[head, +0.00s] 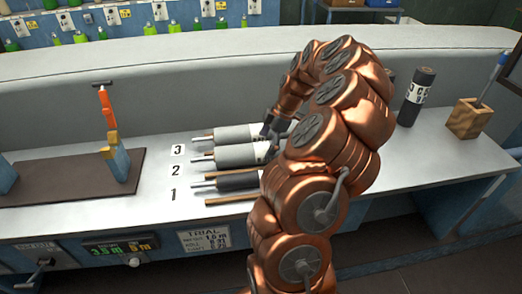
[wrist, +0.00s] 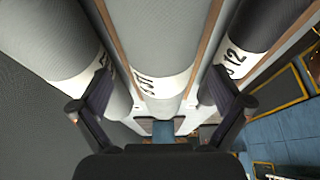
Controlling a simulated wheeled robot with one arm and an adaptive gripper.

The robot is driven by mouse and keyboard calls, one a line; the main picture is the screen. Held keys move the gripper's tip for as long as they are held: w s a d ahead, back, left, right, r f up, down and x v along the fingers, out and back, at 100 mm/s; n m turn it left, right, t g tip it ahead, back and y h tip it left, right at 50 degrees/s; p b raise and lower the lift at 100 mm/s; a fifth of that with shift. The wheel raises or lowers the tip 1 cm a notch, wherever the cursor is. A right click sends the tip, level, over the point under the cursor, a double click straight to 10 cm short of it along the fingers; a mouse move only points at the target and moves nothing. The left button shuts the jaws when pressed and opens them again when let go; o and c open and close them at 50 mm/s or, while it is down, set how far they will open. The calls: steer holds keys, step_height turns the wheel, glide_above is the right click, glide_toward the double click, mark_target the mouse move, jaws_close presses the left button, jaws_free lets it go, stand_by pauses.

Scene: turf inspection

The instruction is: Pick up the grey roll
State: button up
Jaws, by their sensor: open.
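Three rolls lie side by side on the pale bench: a grey roll at number 3 (head: 232,135), a light grey roll at number 2 (head: 237,156) and a dark grey roll at number 1 (head: 236,182). My gripper (head: 269,131) is over their right part, partly hidden by my arm. In the wrist view my gripper (wrist: 160,84) is open and empty, its fingers on either side of the middle, light grey roll (wrist: 155,40), which has a white printed band. A grey roll (wrist: 50,40) is at left and the dark roll (wrist: 265,25) at right. Contact cannot be told.
Wooden strips (head: 232,201) lie between the rolls. A dark mat (head: 70,178) with an orange-handled tool (head: 106,108) is on the left. A raised grey wall (head: 150,75) runs behind.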

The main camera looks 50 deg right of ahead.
mark_target(265, 144)
steer(key=shift+p+x, duration=0.3)
steer(key=shift+x, duration=1.35)
steer(key=shift+w+a+r, duration=0.15)
steer(key=shift+a, duration=0.05)
steer(key=c, duration=1.8)
